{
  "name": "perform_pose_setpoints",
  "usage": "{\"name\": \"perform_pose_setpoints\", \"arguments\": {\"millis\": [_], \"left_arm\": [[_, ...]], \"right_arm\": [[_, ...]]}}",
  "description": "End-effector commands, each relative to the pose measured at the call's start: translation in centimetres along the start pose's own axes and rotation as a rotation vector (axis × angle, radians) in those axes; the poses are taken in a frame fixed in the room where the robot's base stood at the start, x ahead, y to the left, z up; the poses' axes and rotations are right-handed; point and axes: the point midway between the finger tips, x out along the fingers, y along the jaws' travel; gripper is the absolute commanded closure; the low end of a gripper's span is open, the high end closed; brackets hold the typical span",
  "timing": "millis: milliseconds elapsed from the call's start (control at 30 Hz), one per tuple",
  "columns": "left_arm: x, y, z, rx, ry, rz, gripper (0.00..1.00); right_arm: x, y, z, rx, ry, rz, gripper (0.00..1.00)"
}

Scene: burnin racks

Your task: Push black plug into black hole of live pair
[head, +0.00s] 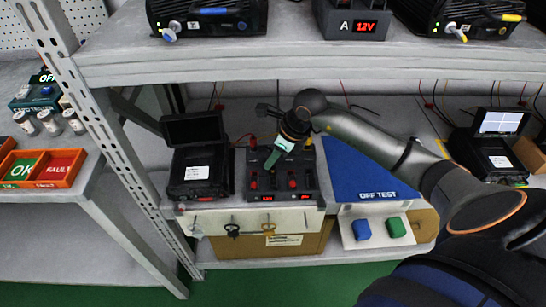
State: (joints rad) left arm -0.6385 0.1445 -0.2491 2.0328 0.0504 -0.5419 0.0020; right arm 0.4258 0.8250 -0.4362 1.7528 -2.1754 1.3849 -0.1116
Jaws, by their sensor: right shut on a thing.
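A black socket unit (309,183) stands on the lower shelf, with several red plugs or levers on top and two small red displays along its front edge. My right gripper (271,163) reaches in from the right and points down over the left middle of this unit. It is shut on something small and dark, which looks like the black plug. The gripper mostly hides it, and I cannot tell whether its tip touches a hole. The black holes are too small to tell apart. My left gripper is not in view.
A black case with a raised lid (195,165) stands close left of the unit. A blue OFF TEST panel (365,172) is on its right. The upper shelf (270,62) hangs above, carrying black power units.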

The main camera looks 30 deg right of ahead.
Motion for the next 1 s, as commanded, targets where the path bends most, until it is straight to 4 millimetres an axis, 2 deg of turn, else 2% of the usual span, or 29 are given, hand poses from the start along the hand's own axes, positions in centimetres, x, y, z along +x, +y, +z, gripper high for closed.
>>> {"name": "perform_pose_setpoints", "arguments": {"millis": [1000], "left_arm": [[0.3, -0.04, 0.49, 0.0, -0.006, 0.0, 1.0]], "right_arm": [[0.17, -0.03, -0.07, 0.0, -0.001, 0.0, 1.0]]}}
